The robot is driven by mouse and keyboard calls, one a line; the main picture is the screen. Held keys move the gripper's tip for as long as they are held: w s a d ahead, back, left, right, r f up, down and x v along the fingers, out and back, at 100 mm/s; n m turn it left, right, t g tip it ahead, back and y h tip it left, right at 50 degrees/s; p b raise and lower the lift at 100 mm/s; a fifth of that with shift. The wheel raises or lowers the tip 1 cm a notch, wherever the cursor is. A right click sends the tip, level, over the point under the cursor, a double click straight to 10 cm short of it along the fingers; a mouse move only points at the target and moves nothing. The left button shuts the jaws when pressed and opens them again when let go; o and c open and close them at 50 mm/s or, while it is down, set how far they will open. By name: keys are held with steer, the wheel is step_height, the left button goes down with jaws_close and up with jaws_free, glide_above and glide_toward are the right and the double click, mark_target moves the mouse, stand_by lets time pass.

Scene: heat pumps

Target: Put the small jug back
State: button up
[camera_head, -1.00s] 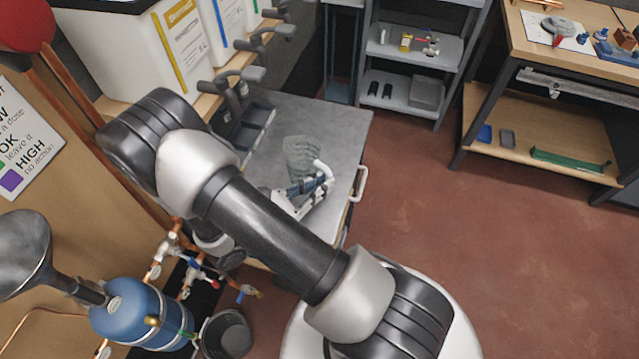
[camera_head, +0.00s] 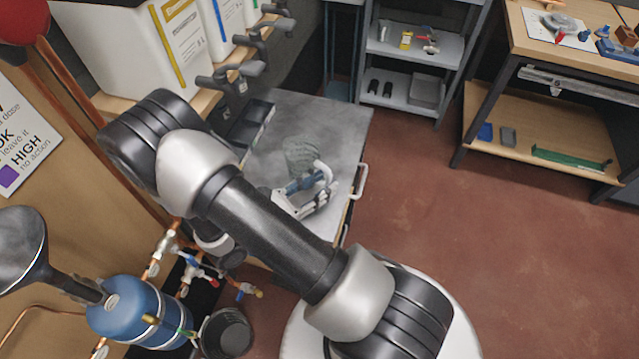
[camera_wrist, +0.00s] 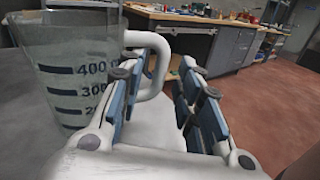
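The small jug is clear with dark graduation marks and a white handle. It stands upright on the grey worktop (camera_head: 345,120), beside my gripper (camera_head: 322,182). In the wrist view the jug (camera_wrist: 75,80) fills the left side, and its handle (camera_wrist: 158,70) reaches right toward my gripper (camera_wrist: 166,75). My gripper's blue-padded fingers are apart, with a gap between them. The handle shows near the fingertips, partly hidden by the left finger. I cannot tell whether a finger touches it. In the head view the jug (camera_head: 300,152) is faint against the worktop.
A dark tray (camera_head: 250,122) lies at the worktop's back left, below dark taps (camera_head: 235,78) and white containers (camera_head: 135,40). A blue tank (camera_head: 130,310) and a black bucket (camera_head: 226,332) are at lower left. Shelving (camera_head: 412,62) and a workbench (camera_head: 540,100) stand beyond open red floor.

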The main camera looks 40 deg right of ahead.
steer(key=shift+a, duration=0.1)
steer(key=a, duration=1.2)
steer(key=shift+s, duration=0.4)
steer(key=shift+d+r, duration=0.1)
steer(key=s+r+m+t+y, duration=0.1)
steer(key=s+r+m+y, duration=0.4)
steer(key=r+m+y, duration=0.4)
steer(key=s+r+m+t+y, duration=0.2)
steer(key=s+r+m+y, duration=0.4)
steer(key=r, duration=0.6)
steer(key=m+y, duration=0.2)
steer(key=y, duration=0.1)
steer(key=shift+r+m+t, duration=0.3)
steer(key=shift+r+m, duration=0.1)
